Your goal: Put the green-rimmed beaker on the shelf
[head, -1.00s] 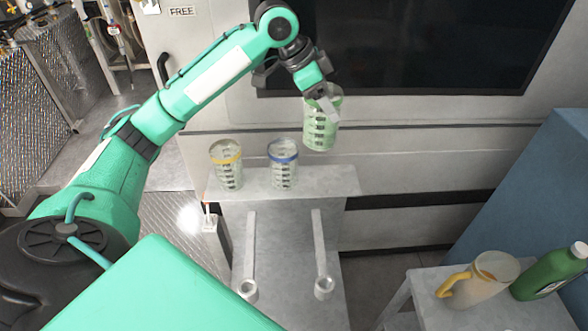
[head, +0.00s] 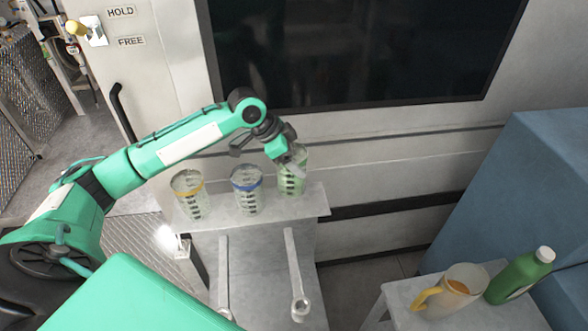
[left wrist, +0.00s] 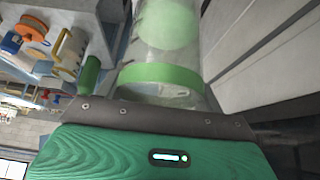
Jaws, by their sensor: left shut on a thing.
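The green-rimmed beaker (head: 291,180) is a clear cup with dark markings, upright at the right end of the grey shelf (head: 314,204). Its base appears at shelf level; I cannot tell whether it touches. My left gripper (head: 290,158) is shut on the beaker near its top and partly covers its rim. In the left wrist view the beaker's green band (left wrist: 160,76) lies right against the gripper. A yellow-rimmed beaker (head: 190,197) and a blue-rimmed beaker (head: 247,191) stand on the shelf to its left. My right gripper is not in view.
A jug with a yellow handle (head: 449,292) and a green bottle (head: 521,276) stand on a small table (head: 401,297) at lower right. A machine wall with a dark window (head: 350,62) rises behind the shelf. A blue cabinet (head: 530,180) stands at right.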

